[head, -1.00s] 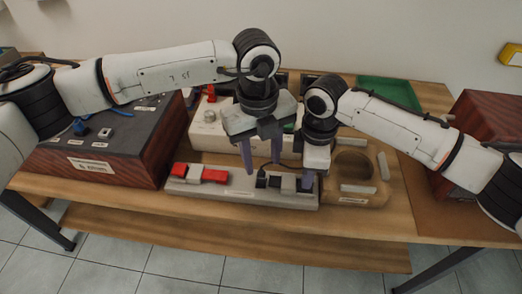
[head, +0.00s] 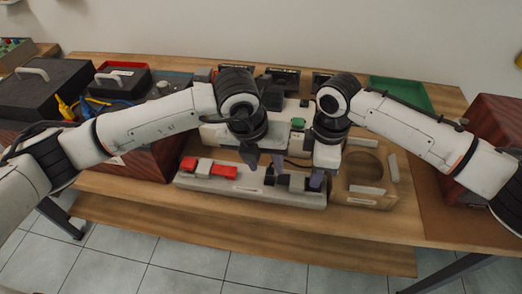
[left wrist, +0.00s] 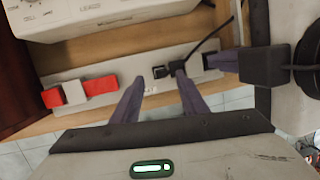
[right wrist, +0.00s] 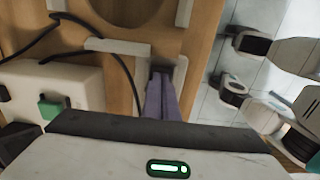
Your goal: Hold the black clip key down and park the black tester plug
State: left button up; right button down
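The pale clip strip (head: 250,190) lies along the front of the table, with red keys (head: 222,173) on its left half and black parts on its right half. My right gripper (head: 317,180) is shut, its fingertips together and down at the strip's right end; in the right wrist view (right wrist: 160,80) they meet a dark key largely hidden by them. My left gripper (left wrist: 160,77) is open above the strip, fingers spread. The black plug (left wrist: 177,68), with a cable, is close by its right fingertip; I cannot tell if they touch.
A wooden holder with a round hole (head: 366,190) stands right of the strip. A white tester box (left wrist: 100,15) is behind the strip. A wood-sided box (head: 150,160) is at left, a green tray (head: 400,93) at back right. The black cable (right wrist: 130,75) crosses near my right gripper.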

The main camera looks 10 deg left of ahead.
aim_at(270, 171)
pick_arm(q)
jog(key=shift+x, duration=1.8)
pick_arm(e)
jog(key=shift+f, duration=0.15)
pick_arm(q)
grip_shut()
pick_arm(e)
jog(key=shift+s, duration=0.1)
pick_arm(q)
jog(key=shift+d+r, duration=0.1)
jog(key=shift+d, duration=0.05)
jog(key=shift+d+r, duration=0.1)
jog(key=shift+r, duration=0.35)
pick_arm(e)
jog(key=shift+a, duration=0.1)
pick_arm(q)
jog(key=shift+r, duration=0.3)
jog(key=shift+w+v, duration=0.15)
jog(key=shift+v, duration=0.5)
jog(key=shift+w+v, duration=0.15)
jog(key=shift+v, duration=0.5)
